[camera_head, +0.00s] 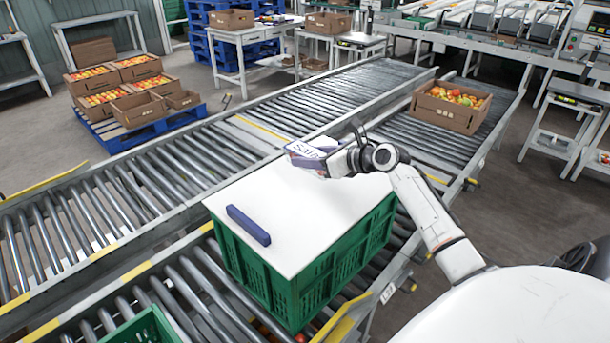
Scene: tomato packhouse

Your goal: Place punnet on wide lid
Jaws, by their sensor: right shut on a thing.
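The wide lid (290,222) is a flat white sheet lying on top of a green crate (310,283). A small punnet (305,151), with a purple-blue and white label and dark lettering, is in my right gripper (328,158). The gripper is shut on it, over the lid's far edge. The arm reaches in from the right; the gripper hides the punnet's right side. I cannot tell whether the punnet touches the lid. My left gripper is not in view.
A dark blue bar (248,226) lies on the lid's left part. The crate stands on a roller conveyor (190,275). A cardboard box of tomatoes (446,117) is farther along it. Part of another green crate (143,328) shows at the bottom left.

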